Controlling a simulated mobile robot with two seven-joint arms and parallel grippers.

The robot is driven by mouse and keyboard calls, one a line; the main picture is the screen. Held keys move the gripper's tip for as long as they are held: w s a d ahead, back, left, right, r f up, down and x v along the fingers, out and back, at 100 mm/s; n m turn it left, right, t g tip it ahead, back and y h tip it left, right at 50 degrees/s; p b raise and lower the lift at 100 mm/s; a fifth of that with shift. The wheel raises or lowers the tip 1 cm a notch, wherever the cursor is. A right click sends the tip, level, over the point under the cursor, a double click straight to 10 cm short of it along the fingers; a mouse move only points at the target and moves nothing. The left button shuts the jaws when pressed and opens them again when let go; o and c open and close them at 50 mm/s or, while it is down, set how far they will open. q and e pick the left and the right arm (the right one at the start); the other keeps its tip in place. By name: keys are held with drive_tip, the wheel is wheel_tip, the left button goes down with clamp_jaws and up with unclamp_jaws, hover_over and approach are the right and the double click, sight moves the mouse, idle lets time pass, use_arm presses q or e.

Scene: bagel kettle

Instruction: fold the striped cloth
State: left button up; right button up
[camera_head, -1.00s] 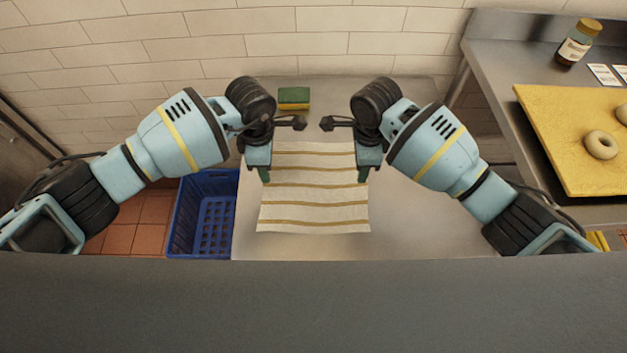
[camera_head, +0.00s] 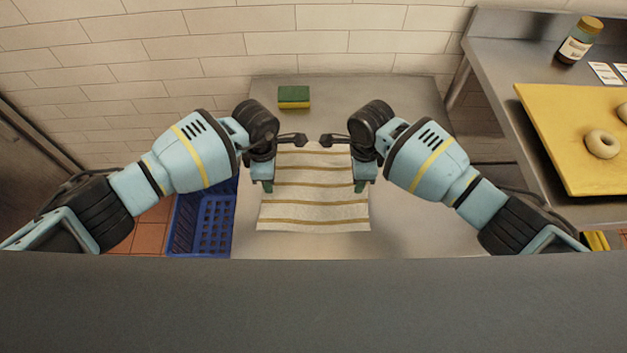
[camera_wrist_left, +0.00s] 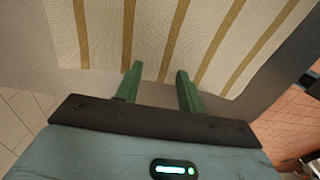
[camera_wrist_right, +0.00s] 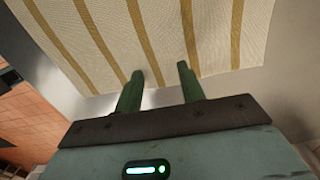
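The striped cloth (camera_head: 313,210), cream with tan stripes, lies spread out on the steel table in the head view. My left gripper (camera_head: 267,187) is at its left edge and my right gripper (camera_head: 360,187) at its right edge, both about mid-length. In the left wrist view, the green fingers (camera_wrist_left: 159,76) are apart, with the cloth's edge (camera_wrist_left: 150,40) at their tips. In the right wrist view, the fingers (camera_wrist_right: 163,75) are also apart, with tips at the cloth's edge (camera_wrist_right: 160,35). Whether the tips touch the cloth is unclear. The cloth's far corners are partly hidden by my grippers.
A green and yellow sponge (camera_head: 293,97) lies behind the cloth. A blue crate (camera_head: 205,222) stands left of the table (camera_head: 420,225). At right, a counter holds a yellow board (camera_head: 560,130) with bagels (camera_head: 601,144) and a jar (camera_head: 578,42). The table right of the cloth is clear.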

use_arm(q)
drive_tip(key=shift+s+f, duration=0.15)
drive_tip(key=shift+f, duration=0.05)
clamp_jaws()
use_arm(e)
drive_tip(key=shift+s+f, duration=0.15)
drive_tip(key=shift+f, duration=0.05)
clamp_jaws()
use_arm(q)
drive_tip(key=shift+a, duration=0.1)
